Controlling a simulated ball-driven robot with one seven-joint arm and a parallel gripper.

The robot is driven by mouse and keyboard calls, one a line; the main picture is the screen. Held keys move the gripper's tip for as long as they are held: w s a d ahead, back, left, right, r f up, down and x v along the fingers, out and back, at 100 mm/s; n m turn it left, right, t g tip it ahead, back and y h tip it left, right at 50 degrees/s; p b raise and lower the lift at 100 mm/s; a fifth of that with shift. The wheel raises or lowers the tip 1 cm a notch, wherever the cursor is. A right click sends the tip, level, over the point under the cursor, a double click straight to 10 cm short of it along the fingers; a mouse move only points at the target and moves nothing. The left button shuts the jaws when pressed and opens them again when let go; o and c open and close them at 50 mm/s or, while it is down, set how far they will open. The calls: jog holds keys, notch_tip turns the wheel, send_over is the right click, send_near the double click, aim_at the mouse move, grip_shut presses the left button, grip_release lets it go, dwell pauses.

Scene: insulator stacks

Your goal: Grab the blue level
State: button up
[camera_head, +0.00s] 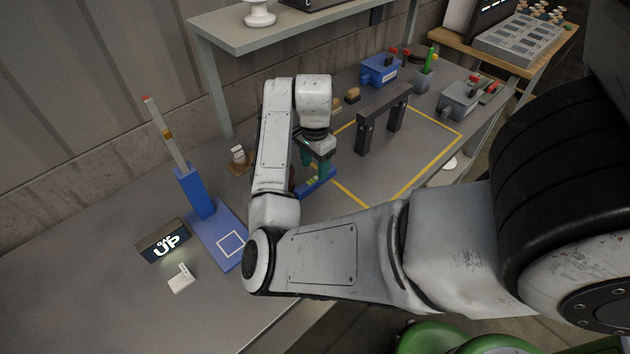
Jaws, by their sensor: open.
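The blue level (318,184) lies on the grey workbench near the middle of the view, with a small yellow-green vial showing on it. My gripper (316,168) points down right over the level, with its dark green fingers around or just above it. The gripper is open. I cannot tell whether the fingers touch the level. My own arm hides part of the level's left end and the bench beside it.
A dark bridge-shaped block (383,117) stands inside a yellow taped outline (432,166). A shelf (270,32) overhangs behind.

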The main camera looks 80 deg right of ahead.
aim_at(316, 178)
notch_tip(316, 178, down, 5)
jog(key=shift+s+a+r, duration=0.1)
jog(key=shift+s, duration=0.05)
jog(key=shift+c, duration=0.4)
grip_shut()
